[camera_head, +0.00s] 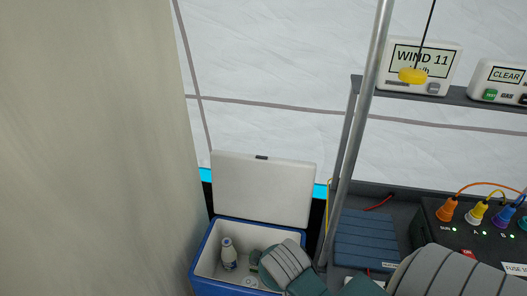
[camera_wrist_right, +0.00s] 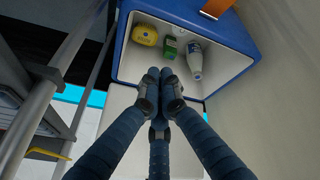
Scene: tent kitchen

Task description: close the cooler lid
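The cooler (camera_head: 203,253) has a blue body and stands at the bottom middle of the head view. Its white lid (camera_head: 262,187) is open and stands up at the back. A white bottle (camera_head: 229,256) is inside. The right wrist view shows the cooler's blue rim (camera_wrist_right: 120,50), with a yellow item (camera_wrist_right: 145,34), a green box (camera_wrist_right: 170,46) and the bottle (camera_wrist_right: 195,62) inside. My right gripper (camera_wrist_right: 161,74) has its dark blue fingertips together with nothing between them, in front of the opening. My right arm covers the cooler's right part in the head view. My left gripper is out of view.
A metal pole (camera_head: 358,130) and a grey shelf (camera_head: 405,205) with a dark electrical box (camera_head: 470,235) stand right of the cooler. A beige panel (camera_head: 95,150) fills the left. The white tent wall (camera_head: 270,60) is behind.

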